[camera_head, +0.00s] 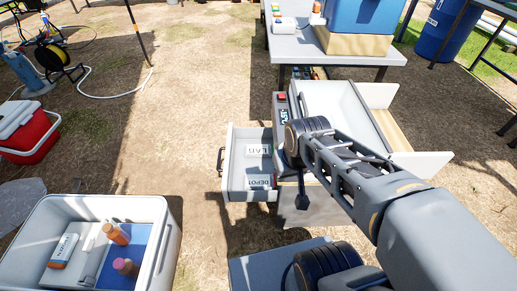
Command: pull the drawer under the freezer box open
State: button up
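The grey-white drawer (235,188) sticks out to the left from below the open white box (322,92), which I take to be the freezer box. Its inside shows, with two labels reading LAB and DEPOT. A dark handle (221,161) is on its left front, with nothing touching it. My arm reaches from the lower right across the box. The dark end of my gripper (302,195) hangs by the drawer's right end, away from the handle. Its fingers are not clear, and the arm hides part of the box and the drawer's right end.
A table (290,48) with a blue cooler (362,14) stands behind. A white open cooler (165,232) with bottles is at lower left. A red cooler (35,142) and a hose reel (52,58) are farther left. Bare ground lies left of the drawer.

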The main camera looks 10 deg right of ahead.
aim_at(236, 165)
jog(key=z, duration=1.75)
jog(key=k, duration=0.85)
jog(key=u, duration=1.75)
jog(key=i, duration=1)
jog(key=z, duration=0.05)
